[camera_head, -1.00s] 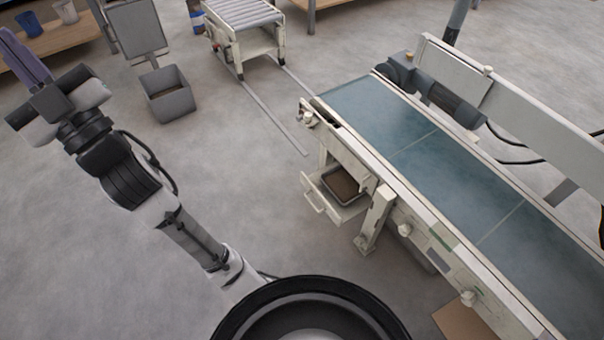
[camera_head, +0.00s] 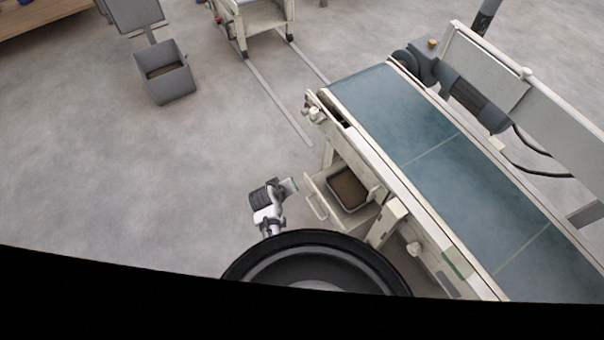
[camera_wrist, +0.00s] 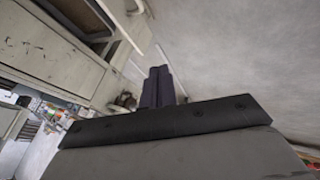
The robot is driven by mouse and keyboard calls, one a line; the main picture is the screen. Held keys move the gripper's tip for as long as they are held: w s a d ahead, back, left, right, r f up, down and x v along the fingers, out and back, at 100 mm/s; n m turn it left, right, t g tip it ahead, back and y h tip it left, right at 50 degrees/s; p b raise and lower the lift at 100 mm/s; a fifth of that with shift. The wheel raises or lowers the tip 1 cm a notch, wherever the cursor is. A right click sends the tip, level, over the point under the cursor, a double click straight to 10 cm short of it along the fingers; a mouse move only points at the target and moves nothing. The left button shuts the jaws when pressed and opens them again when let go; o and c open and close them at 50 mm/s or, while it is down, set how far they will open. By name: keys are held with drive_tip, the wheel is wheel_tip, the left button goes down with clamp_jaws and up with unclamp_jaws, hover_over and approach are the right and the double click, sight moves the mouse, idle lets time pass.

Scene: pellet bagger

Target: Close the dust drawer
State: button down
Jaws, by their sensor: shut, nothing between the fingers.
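In the wrist view the dark fingers (camera_wrist: 158,72) are together and empty. Cream panels (camera_wrist: 50,50) fill the upper left of that view; which one is the drawer front is unclear.
A machine leg (camera_head: 386,222) stands just right of the drawer. A grey bin (camera_head: 168,85) stands on the floor at upper left.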

drive_tip(key=w+d+f, duration=0.4)
drive_tip(key=w+f, duration=0.3)
drive_tip(key=w, duration=0.1)
drive_tip(key=shift+d+f+b, duration=0.35)
drive_tip(key=shift+d+b, duration=0.05)
drive_tip(key=w+d, duration=0.2)
drive_tip(key=d, duration=0.1)
drive_tip(key=w+d+b, duration=0.1)
drive_tip(key=w+d, duration=0.2)
drive_tip(key=w+d+b, duration=0.1)
drive_tip(key=w+d, duration=0.1)
drive_tip(key=d, duration=0.2)
drive_tip(key=shift+w, duration=0.15)
